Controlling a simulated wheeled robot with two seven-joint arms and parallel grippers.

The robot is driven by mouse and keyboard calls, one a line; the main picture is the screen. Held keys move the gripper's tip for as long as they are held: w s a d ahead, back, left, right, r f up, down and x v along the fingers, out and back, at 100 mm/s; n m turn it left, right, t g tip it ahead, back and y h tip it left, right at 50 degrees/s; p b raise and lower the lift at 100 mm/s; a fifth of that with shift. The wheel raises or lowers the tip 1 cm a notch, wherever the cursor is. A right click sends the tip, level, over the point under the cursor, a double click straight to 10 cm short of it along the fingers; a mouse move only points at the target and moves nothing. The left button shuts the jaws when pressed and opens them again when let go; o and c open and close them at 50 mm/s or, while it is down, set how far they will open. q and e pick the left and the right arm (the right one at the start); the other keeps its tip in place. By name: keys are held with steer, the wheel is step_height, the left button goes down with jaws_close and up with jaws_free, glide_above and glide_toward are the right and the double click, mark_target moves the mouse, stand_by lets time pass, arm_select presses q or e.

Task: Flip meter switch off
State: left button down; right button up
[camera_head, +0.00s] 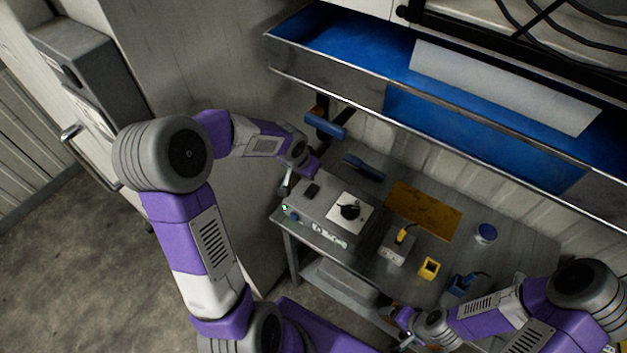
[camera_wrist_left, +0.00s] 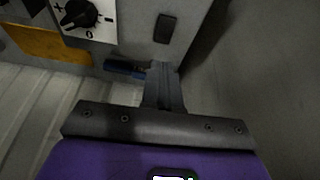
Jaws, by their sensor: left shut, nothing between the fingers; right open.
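The meter is a grey box (camera_head: 318,218) on the left end of the workbench, with a white dial plate and black knob (camera_head: 350,211) on top. Its small black switch (camera_head: 312,190) sits left of the dial. The switch also shows in the left wrist view (camera_wrist_left: 165,28), just beyond my left fingertips. My left gripper (camera_head: 287,182) is at the meter's left side; in the left wrist view its fingers (camera_wrist_left: 163,70) are shut and empty. Contact with the switch is not visible. My right gripper (camera_head: 405,322) is open at the bench's front edge, away from the meter.
On the workbench (camera_head: 520,250) are a yellow mat (camera_head: 424,209), a grey device with a yellow plug (camera_head: 398,247), a yellow block (camera_head: 429,267), a blue tool (camera_head: 462,283) and a blue-lidded can (camera_head: 486,233). A blue-handled object (camera_head: 364,167) lies behind the meter. A shelf (camera_head: 360,95) overhangs the back.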

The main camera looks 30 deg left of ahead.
mark_target(316, 187)
arm_select(q)
steer(key=shift+m, duration=0.3)
arm_select(e)
steer(key=shift+r, duration=0.1)
arm_select(q)
steer(key=b+x, duration=0.2)
steer(key=x, duration=0.8)
steer(key=shift+d, duration=0.1)
arm_select(e)
step_height(316, 187, down, 2)
